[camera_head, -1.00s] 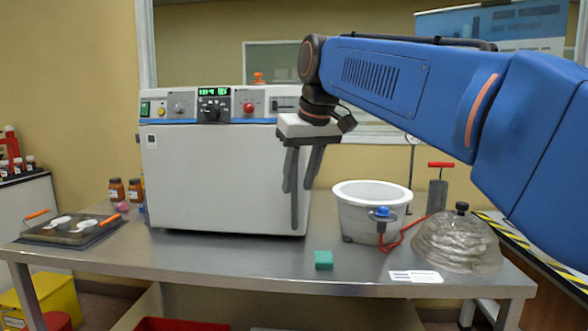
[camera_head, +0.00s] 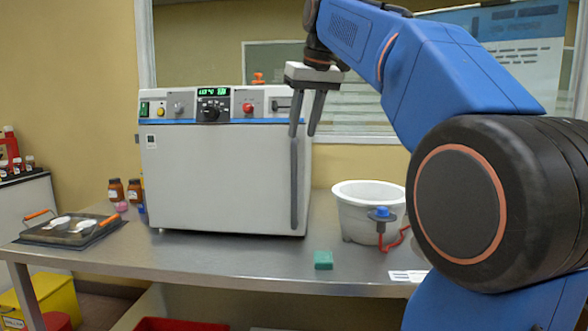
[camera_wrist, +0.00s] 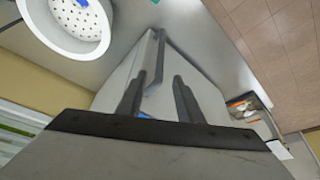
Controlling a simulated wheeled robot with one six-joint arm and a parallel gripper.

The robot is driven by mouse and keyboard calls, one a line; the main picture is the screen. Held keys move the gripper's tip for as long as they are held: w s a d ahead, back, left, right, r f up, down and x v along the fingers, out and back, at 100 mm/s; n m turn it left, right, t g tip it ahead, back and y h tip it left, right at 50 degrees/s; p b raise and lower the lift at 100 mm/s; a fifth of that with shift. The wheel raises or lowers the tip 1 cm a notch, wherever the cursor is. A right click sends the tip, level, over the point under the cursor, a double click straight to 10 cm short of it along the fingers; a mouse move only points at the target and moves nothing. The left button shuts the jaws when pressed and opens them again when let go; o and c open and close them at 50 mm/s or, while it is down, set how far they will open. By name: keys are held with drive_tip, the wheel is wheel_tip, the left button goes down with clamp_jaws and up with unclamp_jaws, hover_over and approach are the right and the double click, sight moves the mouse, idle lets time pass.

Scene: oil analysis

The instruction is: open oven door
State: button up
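The oven (camera_head: 222,180) is a white box on the steel table, with its front door shut. A dark vertical handle (camera_head: 294,190) runs along the right edge of the door. My gripper (camera_head: 303,135) points down at the handle's upper end, with two dark fingers apart and nothing held. In the wrist view, the handle (camera_wrist: 160,58) shows beyond and between the fingers of my gripper (camera_wrist: 158,78). I cannot tell whether the fingers touch the handle.
A white perforated tub (camera_head: 352,208) stands right of the oven, with a blue-capped item (camera_head: 382,213) and red tube before it. A green block (camera_head: 323,260) lies in front. A tray (camera_head: 72,230) and brown bottles (camera_head: 116,190) are at the left. The table front (camera_head: 220,262) is mostly clear.

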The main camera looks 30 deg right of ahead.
sight(296, 160)
drive_tip(key=x, duration=1.3)
drive_tip(key=shift+r, duration=0.1)
clamp_jaws()
